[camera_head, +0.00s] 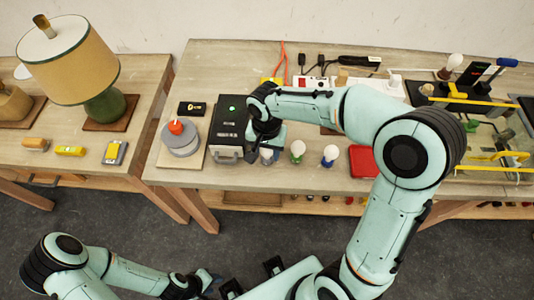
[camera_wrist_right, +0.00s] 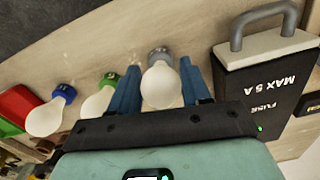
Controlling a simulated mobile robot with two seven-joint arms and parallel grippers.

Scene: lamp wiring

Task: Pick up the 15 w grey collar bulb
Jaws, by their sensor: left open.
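The grey collar bulb (camera_wrist_right: 161,86) has a white globe and a grey base. It lies between the two blue fingers of my right gripper (camera_wrist_right: 161,88) in the right wrist view, with a finger on each side. The fingers look spread, and I cannot tell whether either touches the glass. In the head view the bulb (camera_head: 267,156) stands near the table's front edge, beside my right gripper (camera_head: 258,150), which partly hides it. The 15 W marking is not readable. My left gripper (camera_head: 205,281) is low in the head view, away from the table, open and empty.
The green collar bulb (camera_head: 297,151) and blue collar bulb (camera_head: 330,155) stand to the right of the grey one, then a red box (camera_head: 362,161). A black fuse box with a handle (camera_wrist_right: 268,75) is close beside my right gripper. A grey round device (camera_head: 181,138) stands farther left.

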